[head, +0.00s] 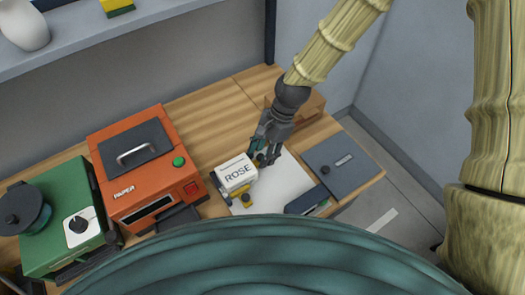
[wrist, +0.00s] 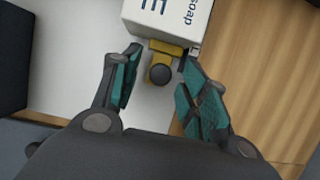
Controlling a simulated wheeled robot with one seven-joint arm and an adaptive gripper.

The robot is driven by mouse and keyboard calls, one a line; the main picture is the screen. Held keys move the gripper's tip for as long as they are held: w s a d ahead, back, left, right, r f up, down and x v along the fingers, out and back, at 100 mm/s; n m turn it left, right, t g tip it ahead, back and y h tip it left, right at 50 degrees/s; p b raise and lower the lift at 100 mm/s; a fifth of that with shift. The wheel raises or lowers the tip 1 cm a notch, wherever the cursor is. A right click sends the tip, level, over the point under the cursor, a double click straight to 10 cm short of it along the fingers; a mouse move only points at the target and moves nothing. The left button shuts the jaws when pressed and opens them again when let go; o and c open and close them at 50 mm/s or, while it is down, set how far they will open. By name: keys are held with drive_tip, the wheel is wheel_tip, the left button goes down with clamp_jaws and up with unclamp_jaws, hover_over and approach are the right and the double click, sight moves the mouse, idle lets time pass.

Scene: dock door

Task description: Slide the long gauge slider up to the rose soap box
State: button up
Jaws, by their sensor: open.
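The rose soap box (head: 238,174) is a white block lettered ROSE, standing on a pale sheet or board. It also shows at the top of the wrist view (wrist: 168,20). In the wrist view a yellow piece with a round dark knob (wrist: 160,74) sits right against or just under the box's near edge; I cannot tell if they touch. It looks like a slider, but I cannot tell if it is the long one. My gripper (head: 262,157) is low at the box's right end. Its teal-padded fingers (wrist: 158,85) are open, one on each side of the knob.
Another yellow piece with a dark knob (head: 246,200) lies at the box's front. An orange machine (head: 130,170) and a green machine (head: 60,225) stand to the left. A grey panel (head: 345,165) and a dark block (head: 305,200) lie to the right. The pale board (head: 280,190) is clear between.

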drive_tip(key=shift+r, duration=0.1)
drive_tip(key=v, duration=1.1)
drive_tip(key=shift+d+r, duration=0.2)
drive_tip(key=shift+r, duration=0.15)
